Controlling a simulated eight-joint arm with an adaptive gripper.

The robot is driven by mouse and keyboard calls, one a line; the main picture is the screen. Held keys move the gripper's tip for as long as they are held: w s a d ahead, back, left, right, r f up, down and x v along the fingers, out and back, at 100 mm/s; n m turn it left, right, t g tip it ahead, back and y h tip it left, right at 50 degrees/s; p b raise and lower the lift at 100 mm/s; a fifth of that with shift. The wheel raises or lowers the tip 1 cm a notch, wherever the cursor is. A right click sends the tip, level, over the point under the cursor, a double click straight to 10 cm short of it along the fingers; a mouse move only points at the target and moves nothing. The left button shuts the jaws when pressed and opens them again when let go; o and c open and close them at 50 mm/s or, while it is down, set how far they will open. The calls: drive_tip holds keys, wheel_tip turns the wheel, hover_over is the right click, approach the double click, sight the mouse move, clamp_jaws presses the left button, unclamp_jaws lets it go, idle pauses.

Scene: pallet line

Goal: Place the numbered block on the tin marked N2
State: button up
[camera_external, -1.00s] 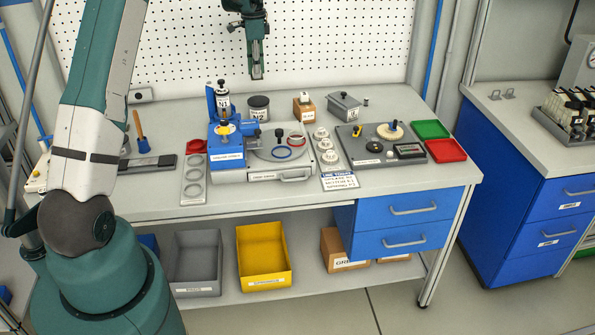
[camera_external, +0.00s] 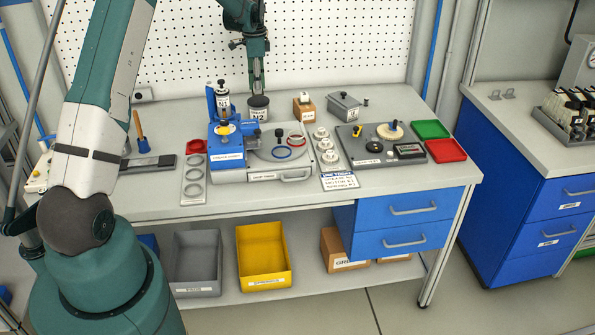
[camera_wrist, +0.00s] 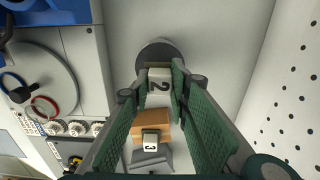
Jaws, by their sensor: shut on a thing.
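My gripper (camera_external: 257,90) is over the dark round tin marked N2 (camera_external: 258,109) at the back of the bench. In the wrist view the green-padded fingers (camera_wrist: 160,88) are shut on a pale block with a black 2 (camera_wrist: 158,86). The tin's dark round top (camera_wrist: 152,51) shows just beyond the block and is partly covered by it. Whether the block touches the lid I cannot tell. In the external view the block is too small to make out between the fingertips.
A blue and white machine with a marked canister (camera_external: 222,104) stands left of the tin. To its right are a brown box (camera_external: 304,108) bearing a small block marked 3 (camera_wrist: 151,146) and a grey lidded box (camera_external: 344,106). The perforated wall (camera_external: 330,45) is close behind.

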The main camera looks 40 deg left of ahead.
drive_tip(key=shift+f, duration=1.45)
drive_tip(key=shift+f, duration=0.2)
drive_tip(key=o, duration=0.9)
drive_tip(key=shift+r, duration=0.1)
drive_tip(key=shift+r, duration=0.1)
wheel_tip(320, 180, up, 12)
drive_tip(key=shift+r, duration=0.1)
